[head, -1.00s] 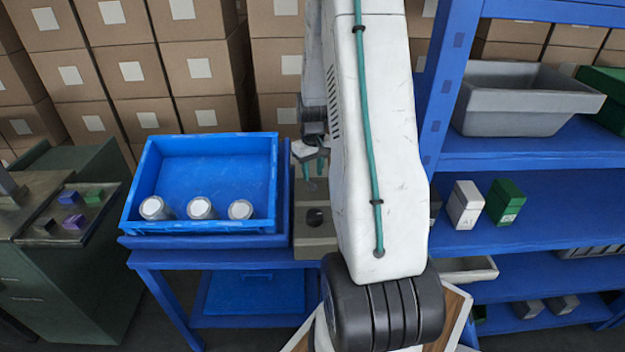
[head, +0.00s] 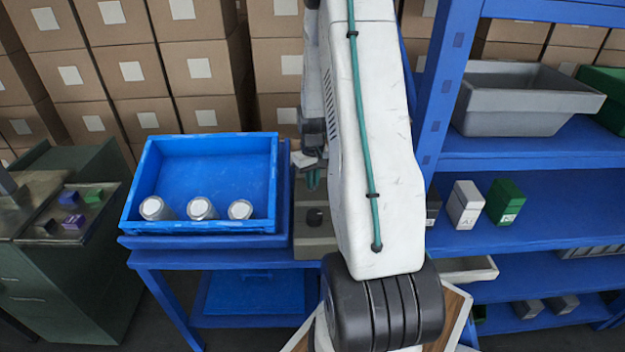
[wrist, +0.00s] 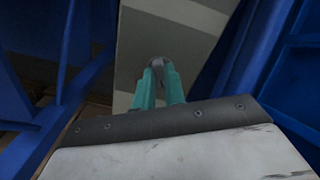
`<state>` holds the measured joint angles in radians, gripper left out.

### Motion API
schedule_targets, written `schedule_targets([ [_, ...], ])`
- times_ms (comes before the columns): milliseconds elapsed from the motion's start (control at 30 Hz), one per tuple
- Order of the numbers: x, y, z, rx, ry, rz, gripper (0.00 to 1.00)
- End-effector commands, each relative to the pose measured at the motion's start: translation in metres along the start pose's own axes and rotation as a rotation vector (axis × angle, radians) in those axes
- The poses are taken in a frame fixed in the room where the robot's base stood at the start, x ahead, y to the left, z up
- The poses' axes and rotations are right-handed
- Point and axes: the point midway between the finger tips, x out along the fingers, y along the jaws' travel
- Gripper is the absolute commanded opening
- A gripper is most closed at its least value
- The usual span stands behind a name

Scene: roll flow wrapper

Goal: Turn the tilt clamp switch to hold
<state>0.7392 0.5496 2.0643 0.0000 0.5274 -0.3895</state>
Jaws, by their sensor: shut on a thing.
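My gripper (head: 313,180) is behind the left side of my arm, over the back of a grey unit (head: 313,243) right of the blue crate. In the wrist view its two teal fingers (wrist: 158,78) are close together, shut on a small grey knob (wrist: 158,62), which I take to be the tilt clamp switch. The fingers cover much of it, and its setting and any labels cannot be read. Behind it is a grey panel (wrist: 185,45). A dark round part (head: 314,217) shows on the unit's top. My arm hides the unit's right side.
A blue crate (head: 128,205) with three silver-topped cylinders (head: 200,208) stands close on the left, on a blue table. A blue shelf rack (head: 560,160) with bins and small boxes is on the right. Stacked cartons (head: 110,60) fill the back.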

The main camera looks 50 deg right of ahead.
Motion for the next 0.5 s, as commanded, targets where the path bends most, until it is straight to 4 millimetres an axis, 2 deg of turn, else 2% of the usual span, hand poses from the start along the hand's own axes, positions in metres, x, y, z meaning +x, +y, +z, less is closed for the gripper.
schedule_targets([
  [267,-0.0003,-0.0001,0.0,0.103,0.0,0.0,0.0],
  [500,-0.0004,-0.0001,0.0,0.298,0.0,0.0,0.0],
])
